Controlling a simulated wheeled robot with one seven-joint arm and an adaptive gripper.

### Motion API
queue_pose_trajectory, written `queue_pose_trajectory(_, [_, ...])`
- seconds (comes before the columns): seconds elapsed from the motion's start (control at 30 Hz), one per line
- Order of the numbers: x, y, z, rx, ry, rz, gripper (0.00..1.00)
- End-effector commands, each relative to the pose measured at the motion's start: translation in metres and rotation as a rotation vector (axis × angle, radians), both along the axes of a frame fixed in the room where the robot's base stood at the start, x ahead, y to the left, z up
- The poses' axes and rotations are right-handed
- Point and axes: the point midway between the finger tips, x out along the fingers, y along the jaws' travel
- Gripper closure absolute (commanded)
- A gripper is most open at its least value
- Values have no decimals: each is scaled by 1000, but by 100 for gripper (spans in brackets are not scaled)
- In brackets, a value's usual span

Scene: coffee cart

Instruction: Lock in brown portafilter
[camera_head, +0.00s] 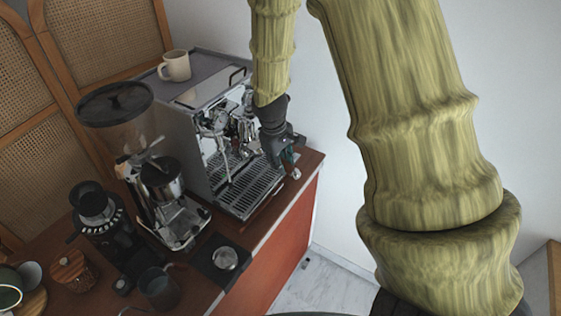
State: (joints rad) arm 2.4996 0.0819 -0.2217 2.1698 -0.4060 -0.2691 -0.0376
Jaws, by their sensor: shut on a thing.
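The espresso machine (202,117), a silver box with a chrome front, stands on the wooden counter. My gripper (284,156) is in front of the right part of the machine's front, close to the group head and above the drip tray (250,187). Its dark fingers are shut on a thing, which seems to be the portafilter. A small shiny metal end (296,174) shows just below the fingers and may be part of it. My gripper and arm hide most of the portafilter and the group head. I cannot tell whether it sits in the group head.
A beige mug (175,65) stands on top of the machine. A large grinder (165,185) stands to its left, with a smaller black grinder (105,222) beyond. A tamping mat (205,262) and dark pitcher (159,287) are nearer. The counter's right edge (308,163) is close to my gripper.

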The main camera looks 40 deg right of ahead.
Motion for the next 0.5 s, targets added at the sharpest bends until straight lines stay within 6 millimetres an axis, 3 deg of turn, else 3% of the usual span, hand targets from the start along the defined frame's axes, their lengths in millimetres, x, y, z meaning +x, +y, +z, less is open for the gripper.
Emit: queue_pose_trajectory(0.5, [2, -8, 0, 1, 1, 78, 100])
